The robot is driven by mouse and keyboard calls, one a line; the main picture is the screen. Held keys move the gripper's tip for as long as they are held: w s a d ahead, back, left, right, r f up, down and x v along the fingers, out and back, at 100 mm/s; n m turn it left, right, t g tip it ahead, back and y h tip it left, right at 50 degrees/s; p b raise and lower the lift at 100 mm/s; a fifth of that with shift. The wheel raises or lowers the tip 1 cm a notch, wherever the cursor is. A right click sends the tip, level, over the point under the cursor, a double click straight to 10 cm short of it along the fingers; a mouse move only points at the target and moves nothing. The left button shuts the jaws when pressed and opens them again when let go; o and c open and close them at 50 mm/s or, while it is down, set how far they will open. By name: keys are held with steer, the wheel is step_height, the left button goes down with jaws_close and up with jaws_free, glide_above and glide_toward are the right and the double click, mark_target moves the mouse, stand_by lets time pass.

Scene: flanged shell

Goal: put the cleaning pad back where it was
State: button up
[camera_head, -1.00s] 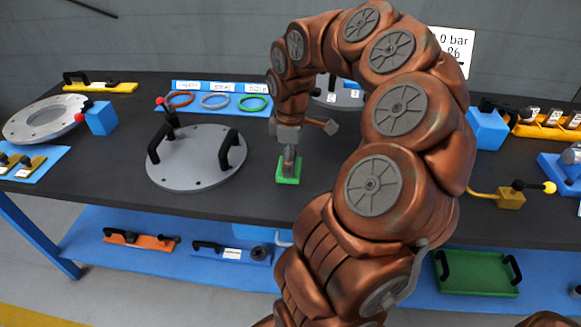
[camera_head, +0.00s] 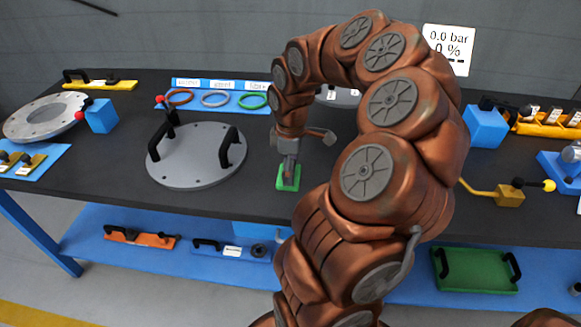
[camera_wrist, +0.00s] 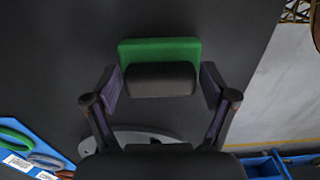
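The cleaning pad, a green block (camera_head: 288,184) with a dark grip on top, lies flat on the dark bench, right of the round grey plate with black handles (camera_head: 190,172). My gripper (camera_head: 290,163) points down right over it. In the wrist view the green pad (camera_wrist: 160,47) shows beyond its dark grip (camera_wrist: 160,80). My gripper's fingers (camera_wrist: 160,88) stand on either side of the grip, with a narrow gap visible on both sides, so it looks open. The pad's underside is hidden.
A blue tray with coloured rings (camera_head: 213,101) lies behind the plate. A grey flanged ring (camera_head: 45,118) lies far left. A yellow-knobbed tool (camera_head: 510,193) is on the right. Bare bench surrounds the pad. A display (camera_head: 448,49) reads 0.0 bar, 0 %.

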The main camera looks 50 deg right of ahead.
steer(key=shift+o, duration=0.7)
steer(key=shift+r, duration=0.25)
step_height(320, 180, up, 12)
